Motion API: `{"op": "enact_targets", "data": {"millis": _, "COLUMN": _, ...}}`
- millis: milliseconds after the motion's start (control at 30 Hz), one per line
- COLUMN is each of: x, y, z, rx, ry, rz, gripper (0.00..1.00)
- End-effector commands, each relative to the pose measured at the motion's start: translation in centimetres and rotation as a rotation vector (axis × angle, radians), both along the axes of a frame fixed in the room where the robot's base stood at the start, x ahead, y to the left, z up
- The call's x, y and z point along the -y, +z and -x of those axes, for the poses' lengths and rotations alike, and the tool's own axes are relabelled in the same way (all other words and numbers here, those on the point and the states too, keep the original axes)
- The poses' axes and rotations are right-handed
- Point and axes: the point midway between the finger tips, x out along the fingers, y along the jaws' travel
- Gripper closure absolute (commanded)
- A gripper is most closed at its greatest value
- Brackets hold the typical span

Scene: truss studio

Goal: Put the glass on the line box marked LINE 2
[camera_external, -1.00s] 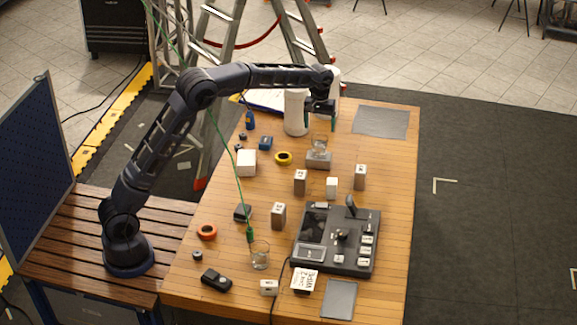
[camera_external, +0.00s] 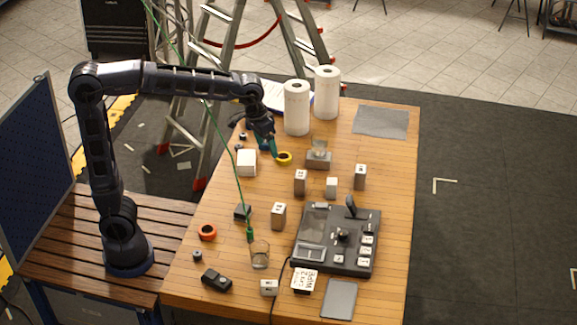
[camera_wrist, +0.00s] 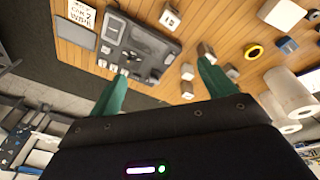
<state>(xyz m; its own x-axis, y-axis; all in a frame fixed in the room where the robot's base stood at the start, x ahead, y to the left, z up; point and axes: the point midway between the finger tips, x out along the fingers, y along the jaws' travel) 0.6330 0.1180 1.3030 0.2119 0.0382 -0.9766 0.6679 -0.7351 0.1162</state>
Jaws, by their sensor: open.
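A clear glass (camera_external: 319,144) stands on a low grey box (camera_external: 318,161) in the middle of the table's far half. A second clear glass (camera_external: 260,256) stands on the wood near the front, beside the green cable's lower end. I cannot read the marking on the grey box, nor make out LINE 2 on any box. My gripper (camera_external: 269,150) points down beside the yellow tape roll, left of and apart from the glass on the box. In the wrist view its green fingers (camera_wrist: 162,72) are spread with nothing between them. I cannot make out either glass there.
Several small grey boxes, one of them here (camera_external: 279,215), stand around the middle. A black console (camera_external: 335,240) fills the right front. Two white paper rolls (camera_external: 297,108) stand at the back. The yellow tape (camera_external: 284,158) and a white block (camera_external: 246,163) lie near my gripper.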

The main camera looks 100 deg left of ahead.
Motion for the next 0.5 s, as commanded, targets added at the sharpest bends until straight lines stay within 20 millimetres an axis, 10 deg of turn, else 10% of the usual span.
{"op": "enact_targets", "data": {"millis": 500, "x": 13.6, "y": -1.7, "z": 13.8, "rx": 0.089, "ry": -0.399, "rz": -0.094, "gripper": 0.17}}
